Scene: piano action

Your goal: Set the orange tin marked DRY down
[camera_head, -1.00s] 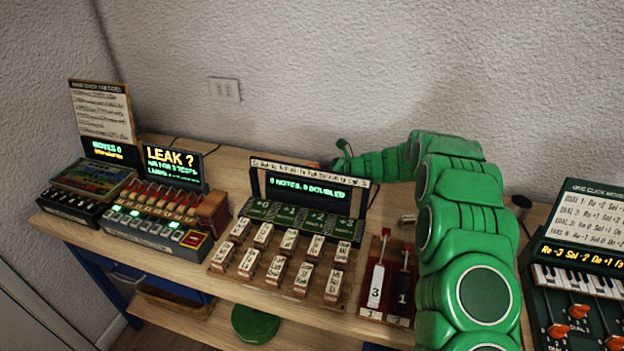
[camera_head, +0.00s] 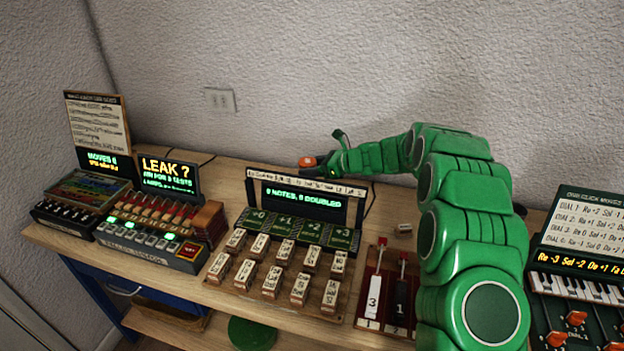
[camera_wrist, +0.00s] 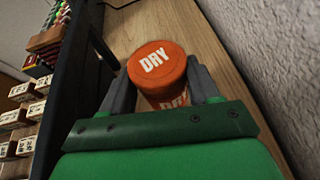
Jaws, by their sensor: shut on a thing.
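The orange tin marked DRY (camera_wrist: 158,62) is upright between the two fingers of my gripper (camera_wrist: 163,82) in the wrist view, with its lettered lid facing the camera. My gripper is shut on it. In the head view the tin (camera_head: 307,161) shows as a small orange shape at the tip of my gripper (camera_head: 322,165), behind the display that reads "0 notes, 0 doubled". The bottom of the tin is hidden in both views, so I cannot tell whether it touches the table.
The wooden table (camera_head: 225,178) has a bare strip along the wall behind the devices. The note display (camera_head: 305,203) stands just in front of the tin. The LEAK ? device (camera_head: 165,215) is at left, and a piano-key device (camera_head: 580,265) at right.

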